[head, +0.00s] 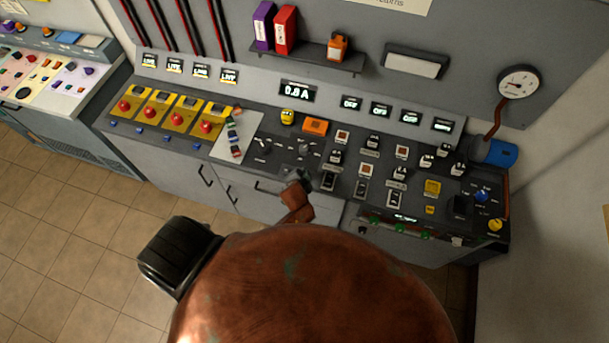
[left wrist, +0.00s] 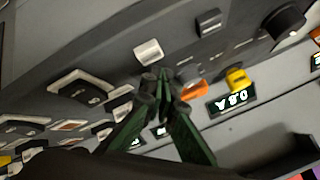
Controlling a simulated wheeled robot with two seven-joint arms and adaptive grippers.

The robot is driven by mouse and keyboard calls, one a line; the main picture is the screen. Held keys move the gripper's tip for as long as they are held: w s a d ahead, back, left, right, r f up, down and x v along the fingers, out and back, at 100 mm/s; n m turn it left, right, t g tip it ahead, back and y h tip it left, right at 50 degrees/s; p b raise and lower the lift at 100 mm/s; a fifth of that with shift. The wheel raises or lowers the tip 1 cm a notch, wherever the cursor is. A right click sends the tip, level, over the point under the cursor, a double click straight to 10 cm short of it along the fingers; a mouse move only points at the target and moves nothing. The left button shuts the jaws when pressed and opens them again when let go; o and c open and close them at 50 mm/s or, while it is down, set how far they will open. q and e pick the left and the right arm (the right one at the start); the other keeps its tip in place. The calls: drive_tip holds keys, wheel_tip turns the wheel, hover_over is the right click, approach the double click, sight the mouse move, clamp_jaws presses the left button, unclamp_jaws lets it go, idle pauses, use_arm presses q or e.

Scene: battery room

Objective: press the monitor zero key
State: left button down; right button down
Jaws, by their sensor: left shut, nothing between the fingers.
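The monitor display (head: 297,91) reads about 0.8 A on the back of the sloping console. It shows upside down in the left wrist view (left wrist: 232,101). No key's lettering is legible, so I cannot tell which is the zero key. My left gripper (head: 298,176) is shut and empty at the console's front edge. In the left wrist view its fingertips (left wrist: 158,80) meet just beside a pale key (left wrist: 148,52). I cannot tell whether they touch the panel. An orange block (head: 315,126) and a yellow knob (head: 287,117) sit below the display. My right gripper is not in view.
Several red buttons on yellow plates (head: 165,107) lie left of the monitor. Several switches (head: 372,142) crowd the panel to its right. A shelf (head: 312,57) with binders juts from the wall above. Open tiled floor (head: 75,240) lies front left.

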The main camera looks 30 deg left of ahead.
use_arm(q)
drive_tip(key=shift+f, duration=0.15)
drive_tip(key=shift+f, duration=0.3)
drive_tip(key=shift+f+b, duration=0.35)
drive_tip(key=shift+f, duration=0.1)
idle(0.9)
idle(0.4)
drive_tip(key=shift+r+p, duration=0.9)
drive_tip(key=shift+p, duration=0.1)
wheel_tip(320, 180, up, 5)
drive_tip(key=p, duration=0.5)
